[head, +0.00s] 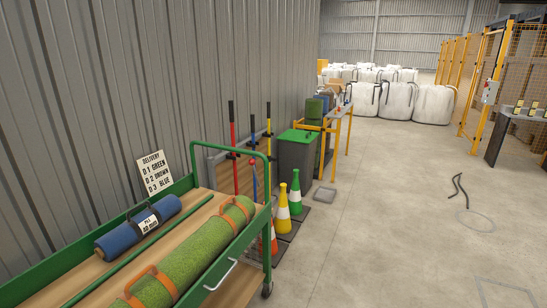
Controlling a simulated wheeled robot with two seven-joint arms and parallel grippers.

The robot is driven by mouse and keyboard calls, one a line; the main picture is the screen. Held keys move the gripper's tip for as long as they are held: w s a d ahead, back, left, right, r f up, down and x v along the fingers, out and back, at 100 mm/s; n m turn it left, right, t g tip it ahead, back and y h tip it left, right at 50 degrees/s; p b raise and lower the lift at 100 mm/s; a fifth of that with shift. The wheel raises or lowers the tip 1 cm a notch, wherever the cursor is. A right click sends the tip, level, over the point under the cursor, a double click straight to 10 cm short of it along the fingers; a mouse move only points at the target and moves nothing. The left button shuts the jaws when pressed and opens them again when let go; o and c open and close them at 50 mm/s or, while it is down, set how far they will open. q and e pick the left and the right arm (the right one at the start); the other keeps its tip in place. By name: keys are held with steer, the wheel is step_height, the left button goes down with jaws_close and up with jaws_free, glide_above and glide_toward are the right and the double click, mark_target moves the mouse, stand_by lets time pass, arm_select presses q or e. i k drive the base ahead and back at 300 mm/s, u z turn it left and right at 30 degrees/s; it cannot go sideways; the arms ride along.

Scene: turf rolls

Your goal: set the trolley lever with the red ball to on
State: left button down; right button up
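The green trolley (268,230) stands at the lower left, cut off by the picture's edge. A blue roll (138,229) with a paper label and a long green turf roll (190,262) with orange straps lie on its wooden deck. A green bar (135,252) runs between them. A pale metal handle (221,275) shows on the trolley's near side. Neither of my grippers is in view.
A delivery sign (155,172) leans by the corrugated wall. Long-handled tools, a green-lidded bin (297,152) and yellow and green cones (295,192) stand beyond the trolley. White bales (398,102) are at the back.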

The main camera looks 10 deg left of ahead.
mark_target(252, 162)
steer(key=u, duration=0.1)
steer(key=i, duration=1.65)
steer(key=u, duration=0.05)
